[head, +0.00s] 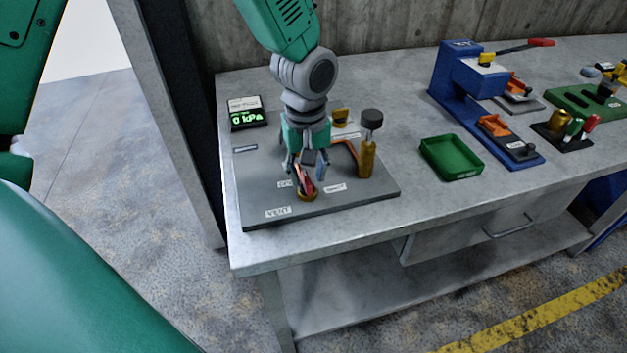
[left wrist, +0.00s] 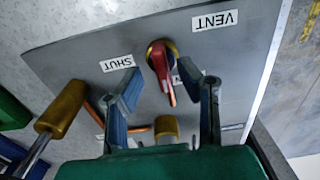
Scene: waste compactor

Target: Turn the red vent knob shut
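The red vent knob (head: 305,188) sits on a brass base near the front of the grey panel (head: 248,196). In the left wrist view the red knob (left wrist: 158,62) lies between the SHUT label (left wrist: 116,63) and the VENT label (left wrist: 214,20), its narrow end pointing down the picture. My left gripper (head: 308,170) is above the knob, fingers pointing down. In the left wrist view the left gripper (left wrist: 168,84) is open, one finger on each side of the knob's narrow end with visible gaps. The fingers partly hide the knob in the head view. My right gripper is in neither view.
A brass post with a dark cap (head: 368,150) stands right of my gripper. A display (head: 247,114) reading 0 kPa is behind the panel's left side. A green tray (head: 450,158) and a blue press (head: 465,85) stand farther right. Bare bench lies between panel and tray.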

